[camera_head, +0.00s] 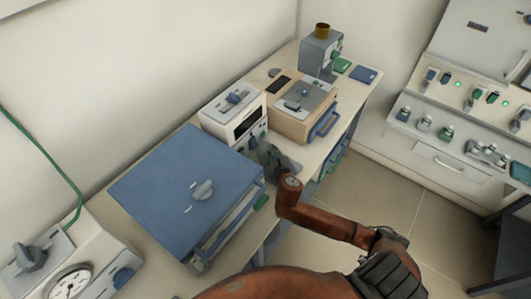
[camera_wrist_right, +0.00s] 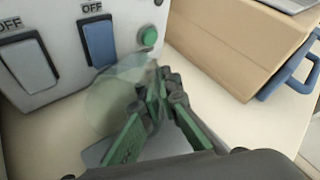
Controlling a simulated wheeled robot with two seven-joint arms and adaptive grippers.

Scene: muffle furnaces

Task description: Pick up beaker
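A clear beaker (camera_wrist_right: 103,103) shows faintly in the right wrist view, in front of a white device with switches. In the head view it is too small and covered to make out well. My right gripper (camera_wrist_right: 161,82) has its green-padded fingers drawn close together at the beaker's right side. They appear shut on its wall, and the clear glass overlaps the left finger. In the head view my right gripper (camera_head: 268,156) is low over the bench beside the white device, partly hidden by its own arm. My left gripper is not in view.
The white device (camera_head: 232,112) stands close behind the gripper. A tan box furnace (camera_head: 299,118) with a blue handle is to its right, and a large blue-topped furnace (camera_head: 178,190) to its left. A grey plate (camera_wrist_right: 100,155) lies under the fingers. Bench space beside the plate is narrow.

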